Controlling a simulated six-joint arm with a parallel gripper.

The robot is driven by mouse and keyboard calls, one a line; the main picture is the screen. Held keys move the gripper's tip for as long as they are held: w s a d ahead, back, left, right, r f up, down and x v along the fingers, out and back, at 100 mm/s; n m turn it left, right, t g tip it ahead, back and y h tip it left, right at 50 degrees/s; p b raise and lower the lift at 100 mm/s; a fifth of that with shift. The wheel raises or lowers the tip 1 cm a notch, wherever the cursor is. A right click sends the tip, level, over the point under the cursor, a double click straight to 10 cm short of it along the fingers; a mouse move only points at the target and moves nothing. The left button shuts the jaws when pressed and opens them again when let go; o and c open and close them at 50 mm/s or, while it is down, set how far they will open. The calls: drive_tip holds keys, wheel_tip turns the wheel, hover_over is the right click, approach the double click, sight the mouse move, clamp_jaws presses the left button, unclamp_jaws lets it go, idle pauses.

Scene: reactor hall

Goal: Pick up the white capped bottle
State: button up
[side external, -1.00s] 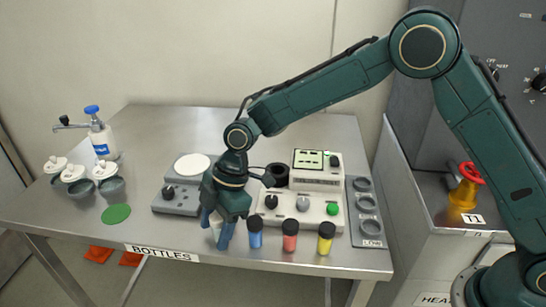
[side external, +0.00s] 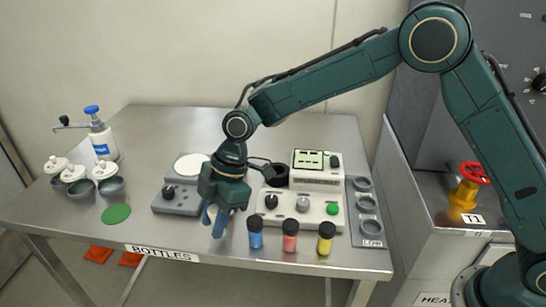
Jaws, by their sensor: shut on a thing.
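The white bottle (side external: 212,213) is between the fingers of my gripper (side external: 217,220), near the front edge of the steel table. Only a small pale part of it shows; the fingers and the hand hide the rest, including its cap. My gripper points down and is shut on the bottle. It is left of the blue bottle in the front row. I cannot tell clearly how far the bottle is off the table.
Black-capped blue (side external: 255,232), red (side external: 290,235) and yellow (side external: 325,237) bottles stand right of my gripper. A stirrer plate (side external: 177,202) and a control box (side external: 310,212) stand close behind.

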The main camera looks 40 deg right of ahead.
sight(213, 210)
wheel_tip(213, 210, up, 18)
idle(0.5)
drive_tip(key=shift+f, duration=0.1)
idle(0.5)
drive_tip(key=w+d+f+m+t, duration=0.1)
drive_tip(key=w+d+f+m, duration=0.1)
drive_tip(key=d, duration=0.5)
drive_tip(key=w+d+f+m+t, duration=0.1)
drive_tip(key=w+d+f+m, duration=0.2)
drive_tip(key=d, duration=0.4)
drive_tip(key=w+d+f+m+t+h, duration=0.1)
drive_tip(key=w+d+f+m, duration=0.2)
drive_tip(key=d+f, duration=0.3)
drive_tip(key=shift+d+f+m, duration=0.3)
drive_tip(key=shift+d+m, duration=0.2)
drive_tip(key=shift+d, duration=0.2)
drive_tip(key=shift+f, duration=0.15)
drive_tip(key=shift+f, duration=2.5)
drive_tip(key=shift+f, duration=0.15)
